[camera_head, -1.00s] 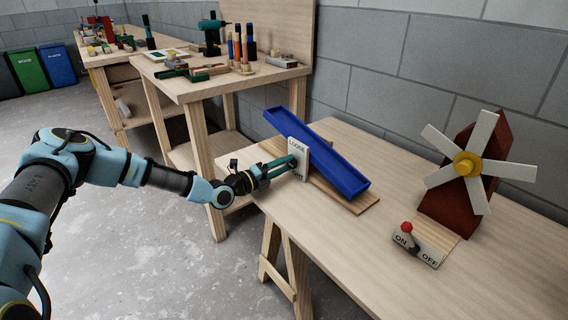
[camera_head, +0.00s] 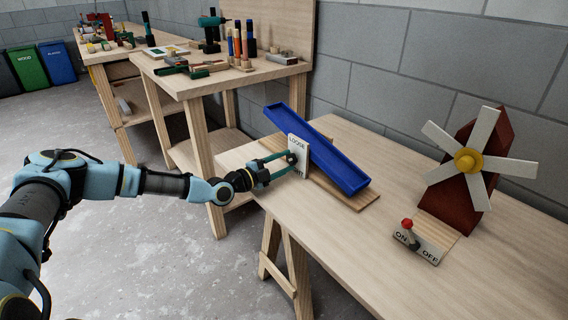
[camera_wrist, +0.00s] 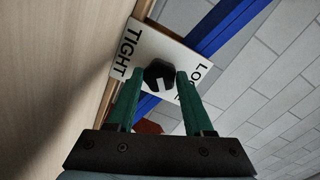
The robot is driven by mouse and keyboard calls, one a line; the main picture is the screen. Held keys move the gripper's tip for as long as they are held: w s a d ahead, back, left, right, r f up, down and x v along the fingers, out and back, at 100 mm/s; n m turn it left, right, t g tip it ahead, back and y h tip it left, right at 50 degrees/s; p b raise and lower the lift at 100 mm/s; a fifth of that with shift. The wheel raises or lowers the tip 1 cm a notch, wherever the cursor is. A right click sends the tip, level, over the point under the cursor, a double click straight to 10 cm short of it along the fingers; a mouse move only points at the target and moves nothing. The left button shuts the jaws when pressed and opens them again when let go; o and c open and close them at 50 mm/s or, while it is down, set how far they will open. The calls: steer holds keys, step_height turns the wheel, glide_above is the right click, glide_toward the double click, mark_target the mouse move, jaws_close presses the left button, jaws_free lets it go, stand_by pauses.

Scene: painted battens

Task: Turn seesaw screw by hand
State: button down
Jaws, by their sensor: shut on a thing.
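The blue seesaw beam (camera_head: 325,160) lies tilted on its wooden base (camera_head: 350,196), its left end higher and its right end low. A white plate (camera_head: 304,151) stands at its front, lettered LOOSE at the top; its lower word is partly covered. In the wrist view the plate (camera_wrist: 140,48) reads TIGHT at the left. The black screw knob (camera_wrist: 159,77) with a white mark sits on the plate. My gripper (camera_head: 291,164) has its green fingers on either side of the knob, shut on it, also in the wrist view (camera_wrist: 160,82).
A windmill (camera_head: 467,165) with a red-knobbed ON/OFF switch (camera_head: 416,247) stands at the right of the bench (camera_head: 330,262). Another bench (camera_head: 196,85) with tools is behind. The bench front between seesaw and switch is clear.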

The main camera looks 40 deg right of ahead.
steer(key=shift+f, duration=0.1)
stand_by(0.5)
steer(key=shift+c, duration=1.4)
jaws_free()
steer(key=a, duration=0.7)
steer(key=a+b, duration=0.1)
steer(key=a, duration=0.2)
steer(key=shift+w+a, duration=0.3)
steer(key=shift+a, duration=0.1)
